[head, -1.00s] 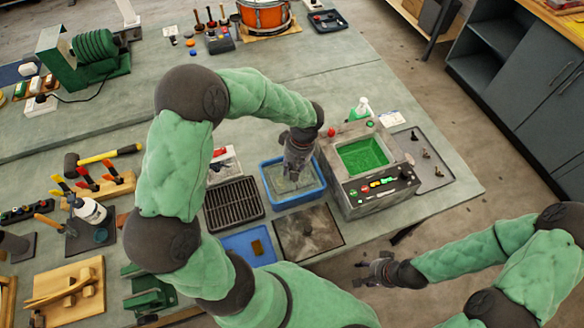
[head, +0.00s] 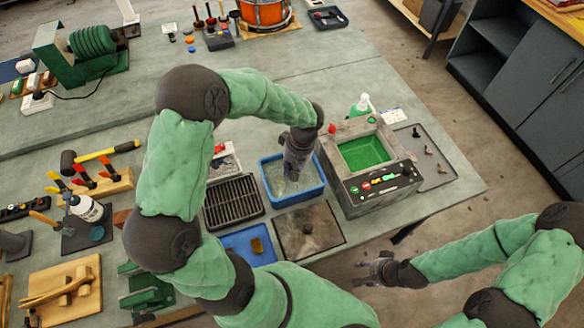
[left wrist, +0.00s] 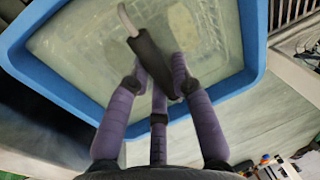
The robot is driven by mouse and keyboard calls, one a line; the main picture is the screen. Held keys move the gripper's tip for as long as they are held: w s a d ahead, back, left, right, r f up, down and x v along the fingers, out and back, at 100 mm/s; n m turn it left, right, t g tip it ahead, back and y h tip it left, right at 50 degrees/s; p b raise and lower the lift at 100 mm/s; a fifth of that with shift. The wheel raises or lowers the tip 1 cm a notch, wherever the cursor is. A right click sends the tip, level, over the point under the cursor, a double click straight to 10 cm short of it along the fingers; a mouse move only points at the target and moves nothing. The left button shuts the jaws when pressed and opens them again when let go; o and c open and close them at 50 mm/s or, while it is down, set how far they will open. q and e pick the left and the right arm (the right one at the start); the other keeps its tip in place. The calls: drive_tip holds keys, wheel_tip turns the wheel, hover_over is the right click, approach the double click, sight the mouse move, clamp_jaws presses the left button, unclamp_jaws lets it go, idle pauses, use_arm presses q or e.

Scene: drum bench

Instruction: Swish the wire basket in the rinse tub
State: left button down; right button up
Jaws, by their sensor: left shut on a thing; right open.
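The rinse tub is a blue rectangular tub (head: 296,201) of cloudy water on the bench. It also fills much of the left wrist view, where its blue rim (left wrist: 254,45) shows. My left gripper (head: 292,176) points down into the tub. In the left wrist view its fingers (left wrist: 160,84) are shut on a dark handle (left wrist: 150,58) with a pale bent rod at its end. The wire basket (left wrist: 205,30) shows faintly as a mesh in the water below the handle. My right gripper (head: 374,268) is open and empty, beyond the bench's front edge.
A grey machine with a green-filled tank (head: 364,152) stands close right of the tub. A black grate (head: 233,202) lies left, a dark square plate (head: 309,232) in front, and a blue tray (head: 250,245) front left.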

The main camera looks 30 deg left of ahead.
use_arm(q)
drive_tip(key=shift+r+p, duration=3)
drive_tip(key=shift+r, duration=2)
